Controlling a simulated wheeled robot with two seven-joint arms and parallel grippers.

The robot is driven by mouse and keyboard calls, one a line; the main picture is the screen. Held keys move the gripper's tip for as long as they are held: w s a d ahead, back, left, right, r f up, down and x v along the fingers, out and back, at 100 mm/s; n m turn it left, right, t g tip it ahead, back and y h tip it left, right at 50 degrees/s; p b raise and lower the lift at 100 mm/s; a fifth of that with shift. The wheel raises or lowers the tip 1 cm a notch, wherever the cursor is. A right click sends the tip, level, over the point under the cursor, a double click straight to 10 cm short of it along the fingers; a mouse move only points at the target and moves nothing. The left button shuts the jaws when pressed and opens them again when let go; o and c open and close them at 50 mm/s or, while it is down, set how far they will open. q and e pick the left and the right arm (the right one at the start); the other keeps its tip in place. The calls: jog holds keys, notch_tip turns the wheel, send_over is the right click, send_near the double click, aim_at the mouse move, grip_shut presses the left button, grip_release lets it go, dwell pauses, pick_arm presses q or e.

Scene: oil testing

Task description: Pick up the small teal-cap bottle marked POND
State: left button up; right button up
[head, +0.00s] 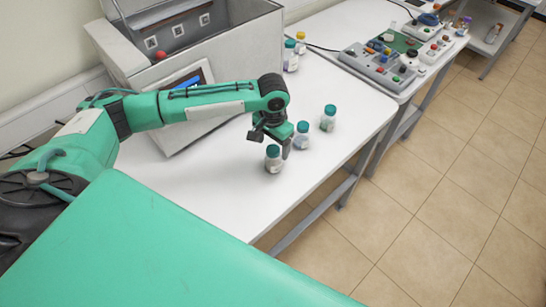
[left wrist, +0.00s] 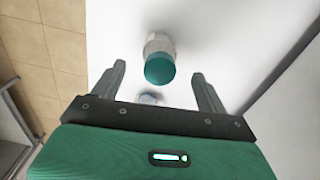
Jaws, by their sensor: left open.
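Three small clear bottles with teal caps stand upright on the white table: a near one (head: 273,160), a middle one (head: 302,137) and a far one (head: 328,119). Their labels are too small to read, so I cannot tell which is marked POND. My left gripper (head: 271,142) is open and empty, just above and behind the near bottle. In the left wrist view, a teal-capped bottle (left wrist: 160,62) lies ahead between the spread fingers of the left gripper (left wrist: 159,74), not touching them. My right gripper is out of view.
A large grey machine (head: 200,50) with a small screen stands behind my left arm. More bottles (head: 291,60) stand beside it at the back. A control panel (head: 385,64) sits on the adjoining table. The white table (head: 215,185) is bare toward its front.

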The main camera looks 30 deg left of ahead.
aim_at(272, 149)
pick_arm(q)
jog(key=shift+f, duration=0.25)
notch_tip(272, 149, down, 4)
jog(key=p, duration=0.2)
jog(key=shift+f+p, duration=0.1)
jog(key=shift+p, duration=0.2)
jog(key=shift+f, duration=0.3)
jog(key=c, duration=1.2)
jog(key=shift+r, duration=0.1)
